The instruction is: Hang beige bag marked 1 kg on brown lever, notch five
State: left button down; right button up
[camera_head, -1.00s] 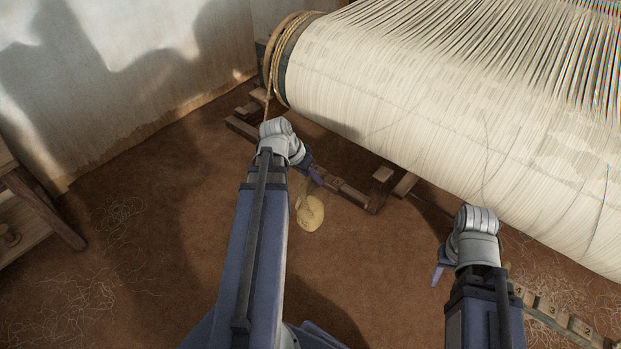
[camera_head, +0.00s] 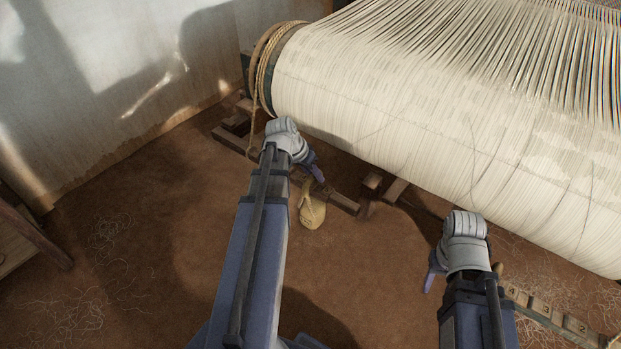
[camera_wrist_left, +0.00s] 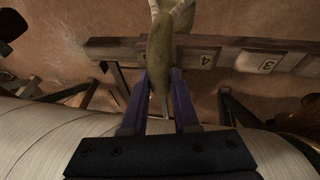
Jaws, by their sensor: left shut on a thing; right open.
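The beige bag (camera_head: 312,212) hangs just below my left gripper (camera_head: 318,176), which is shut on it at its narrow upper part. A mark shows faintly on the bag but is too small to read. In the left wrist view the bag (camera_wrist_left: 160,50) stands beyond the fingers (camera_wrist_left: 160,92) and crosses in front of a brown lever (camera_wrist_left: 232,55). Its plates 4 and 3 show right of the bag; the part behind the bag is hidden. I cannot tell whether they touch. My right gripper (camera_head: 432,272) is open and empty, partly hidden by its wrist.
A large warp roller (camera_head: 430,140) with white threads fills the upper right. A rope (camera_head: 262,75) winds round its left end. The earth floor (camera_head: 150,230) at left is mostly clear.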

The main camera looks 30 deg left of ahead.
aim_at(319, 167)
pick_arm(q)
jog(key=shift+w+d, duration=0.1)
jog(key=shift+w, duration=1.4)
jog(key=shift+f+b, duration=1.1)
jog(key=shift+b, duration=0.1)
jog(key=shift+f, duration=0.3)
jog(key=shift+s+b, duration=0.1)
jog(key=shift+b, duration=0.2)
jog(key=c, duration=0.6)
grip_release()
jog(key=p+v, duration=0.7)
jog(key=shift+r, duration=0.4)
